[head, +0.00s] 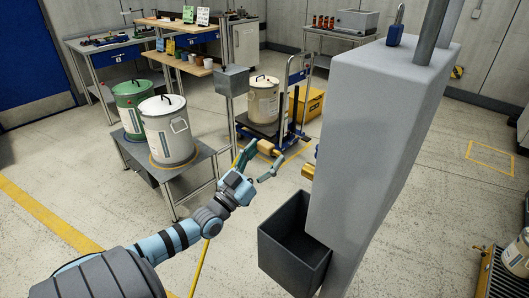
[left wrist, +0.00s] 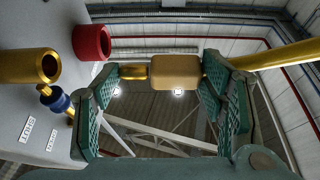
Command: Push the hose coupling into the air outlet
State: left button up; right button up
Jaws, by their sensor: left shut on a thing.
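My left gripper (head: 262,158) is shut on the hose coupling (left wrist: 175,72), a tan sleeve with a brass nose that points left in the left wrist view. The coupling also shows in the head view (head: 266,147). A yellow hose (left wrist: 280,55) leaves its back end. The grey pillar (head: 375,130) stands right of the gripper. On its face the left wrist view shows a brass tube (left wrist: 30,67), a red ring (left wrist: 92,42) and a small blue fitting with a brass tip (left wrist: 60,102). I cannot tell for certain which is the air outlet. The coupling is apart from all of them.
A grey open bin (head: 295,245) hangs on the pillar below the gripper. A table (head: 172,170) with a white drum (head: 168,130) and a green drum stands left of the gripper. A trolley with another drum (head: 263,100) stands behind.

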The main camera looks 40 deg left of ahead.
pick_arm(q)
jog(key=d, duration=0.4)
jog(key=shift+w+d+f+p, duration=0.1)
jog(key=shift+w+d+p, duration=0.15)
jog(key=shift+w+p, duration=0.15)
pick_arm(e)
jog(key=shift+w+r, duration=0.5)
jog(key=shift+w, duration=0.1)
pick_arm(q)
jog(key=shift+s+d+f, duration=0.1)
jog(key=shift+d+f, duration=0.15)
jog(key=shift+d, duration=0.2)
pick_arm(e)
jog(key=shift+r, duration=0.2)
pick_arm(q)
jog(key=shift+d+p, duration=0.25)
jog(key=shift+p, duration=0.1)
pick_arm(e)
jog(key=shift+r, duration=0.1)
jog(key=shift+r, duration=0.2)
pick_arm(q)
jog(key=shift+d+f+p, duration=0.1)
jog(key=shift+f+p, duration=0.05)
jog(key=shift+p, duration=0.15)
pick_arm(e)
jog(key=shift+a+r, duration=0.15)
jog(key=shift+r, duration=0.1)
dwell(0.5)
pick_arm(q)
jog(key=shift+f, duration=0.15)
